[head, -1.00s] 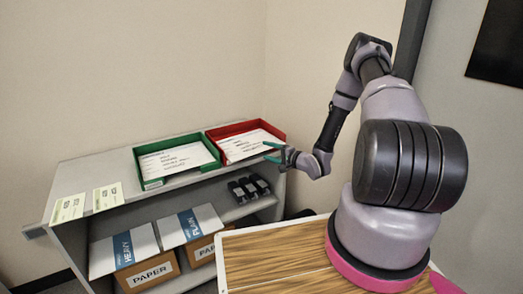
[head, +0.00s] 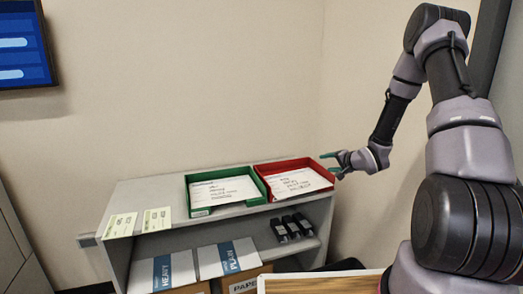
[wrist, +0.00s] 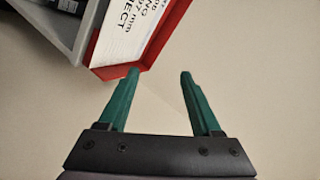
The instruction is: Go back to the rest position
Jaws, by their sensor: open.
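My gripper (head: 333,163) is open and empty, with green fingers, at the right end of the shelf unit near the red tray (head: 328,173). In the wrist view my gripper (wrist: 160,75) shows both fingers apart with only a plain pale surface between them. The red tray's edge (wrist: 118,71) shows just beyond the left fingertip there; I cannot tell whether they touch. The red tray holds a white printed sheet (head: 297,183).
A green tray (head: 200,212) with a sheet stands left of the red one on the shelf unit (head: 150,190). Two pale cards (head: 121,225) lie at its left end. Several black items (head: 290,228) and paper boxes (head: 182,269) sit on the shelves below. A wall screen (head: 25,45) is at the upper left.

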